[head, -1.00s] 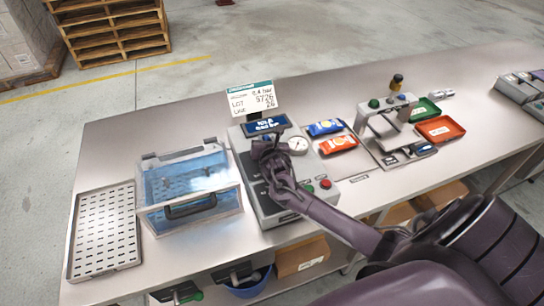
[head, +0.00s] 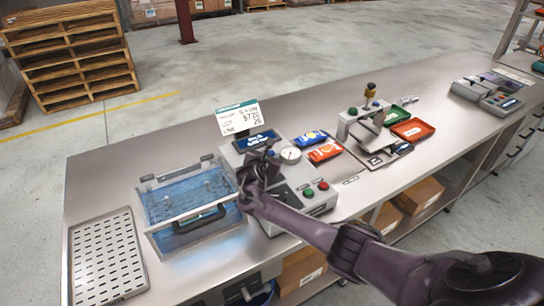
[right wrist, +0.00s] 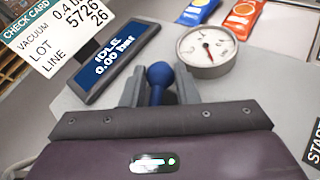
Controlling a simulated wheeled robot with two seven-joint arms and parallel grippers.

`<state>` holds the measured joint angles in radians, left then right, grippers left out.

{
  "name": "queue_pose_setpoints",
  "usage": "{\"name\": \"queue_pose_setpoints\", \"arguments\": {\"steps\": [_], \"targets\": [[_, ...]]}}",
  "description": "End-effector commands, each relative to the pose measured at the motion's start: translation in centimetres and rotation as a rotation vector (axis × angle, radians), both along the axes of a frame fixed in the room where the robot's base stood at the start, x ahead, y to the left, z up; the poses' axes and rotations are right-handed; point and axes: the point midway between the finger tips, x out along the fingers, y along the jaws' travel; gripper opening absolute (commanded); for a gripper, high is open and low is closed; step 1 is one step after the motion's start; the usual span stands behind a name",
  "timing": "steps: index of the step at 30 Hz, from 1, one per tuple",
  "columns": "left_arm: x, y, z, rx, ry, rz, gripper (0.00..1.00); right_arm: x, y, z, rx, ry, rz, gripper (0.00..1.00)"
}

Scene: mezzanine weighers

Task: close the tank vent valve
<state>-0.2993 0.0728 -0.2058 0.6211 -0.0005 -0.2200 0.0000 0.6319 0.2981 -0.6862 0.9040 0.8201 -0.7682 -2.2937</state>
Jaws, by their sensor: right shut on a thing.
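The tank (head: 187,196) is a clear box of blue water with a black handle on its front, at the left of the grey control unit (head: 318,203). My right gripper (head: 262,168) is over the unit's top, behind its green and red buttons. In the right wrist view a blue round knob (right wrist: 159,75), seemingly the vent valve's handle, sits between the two grey fingers, and the gripper is shut on it. The valve's body is hidden behind my gripper. The display (right wrist: 110,62) reads IDLE, 0.00 bar. My left gripper is not in view.
A dial gauge (right wrist: 207,49) is right of the knob. A check card (head: 240,117) stands behind the display. Orange and blue packets (head: 324,152), a small press (head: 368,125) and a red tray (head: 413,130) are further right. A perforated tray (head: 105,257) lies at left.

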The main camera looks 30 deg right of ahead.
Motion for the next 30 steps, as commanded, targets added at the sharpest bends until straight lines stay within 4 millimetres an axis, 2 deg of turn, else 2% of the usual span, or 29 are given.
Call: {"name": "queue_pose_setpoints", "arguments": {"steps": [11, 12, 17, 26, 30], "targets": [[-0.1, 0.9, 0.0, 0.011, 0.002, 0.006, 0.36, 0.1, 0.1, 0.2, 0.001, -0.004, -0.001, 0.0], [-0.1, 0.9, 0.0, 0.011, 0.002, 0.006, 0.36, 0.1, 0.1, 0.2, 0.001, -0.004, -0.001, 0.3], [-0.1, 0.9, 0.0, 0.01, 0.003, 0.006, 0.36, 0.1, 0.1, 0.1, 0.001, -0.003, -0.001, 0.49], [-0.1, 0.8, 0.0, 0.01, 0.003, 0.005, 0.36, -0.1, 0.2, 0.1, -0.001, -0.001, -0.003, 0.49], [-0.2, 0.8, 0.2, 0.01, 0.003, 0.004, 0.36, -1.0, 1.1, 0.7, -0.002, -0.002, -0.001, 0.49]]}}
